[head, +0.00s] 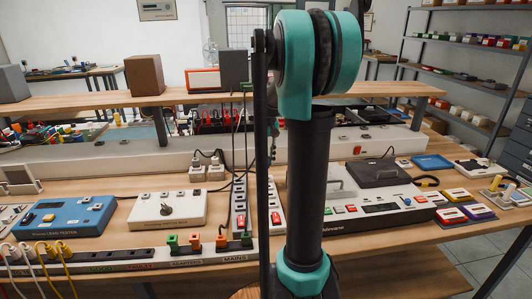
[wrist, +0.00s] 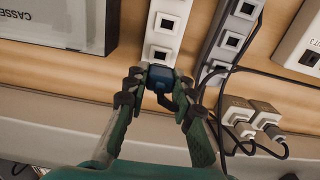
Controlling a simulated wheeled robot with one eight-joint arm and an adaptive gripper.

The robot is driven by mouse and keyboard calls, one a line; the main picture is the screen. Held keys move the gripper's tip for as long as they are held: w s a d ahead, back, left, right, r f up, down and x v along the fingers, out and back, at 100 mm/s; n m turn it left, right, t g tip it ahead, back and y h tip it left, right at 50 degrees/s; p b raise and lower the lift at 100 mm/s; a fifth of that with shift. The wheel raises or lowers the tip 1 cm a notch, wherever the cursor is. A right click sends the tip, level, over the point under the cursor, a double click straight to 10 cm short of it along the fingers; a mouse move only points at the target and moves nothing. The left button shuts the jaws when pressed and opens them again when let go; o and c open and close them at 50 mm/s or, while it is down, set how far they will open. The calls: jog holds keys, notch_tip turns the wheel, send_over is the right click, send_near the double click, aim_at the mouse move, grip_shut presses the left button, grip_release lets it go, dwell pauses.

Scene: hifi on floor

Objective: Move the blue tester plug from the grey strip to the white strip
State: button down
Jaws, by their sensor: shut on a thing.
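In the wrist view my gripper (wrist: 158,84) is shut on the blue tester plug (wrist: 160,73). The grey strip (wrist: 208,68) runs alongside to the right, with several square sockets. In the head view the white strip (head: 277,228) and grey strip (head: 232,222) lie side by side on the bench. My arm hides part of the white strip, and the plug cannot be made out there.
Two white adapters with cables (wrist: 250,115) sit beside the grey strip's end, and black cables cross near it. A cassette unit (wrist: 60,22) lies left of the white strip. In the head view a front power strip (head: 130,254) carries several coloured plugs.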

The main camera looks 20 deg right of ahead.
aim_at(266, 165)
jog(key=shift+f, duration=1.95)
jog(key=shift+f, duration=1)
dwell(2.2)
jog(key=c, duration=1.2)
grip_release()
notch_tip(266, 165, up, 17)
dwell(0.4)
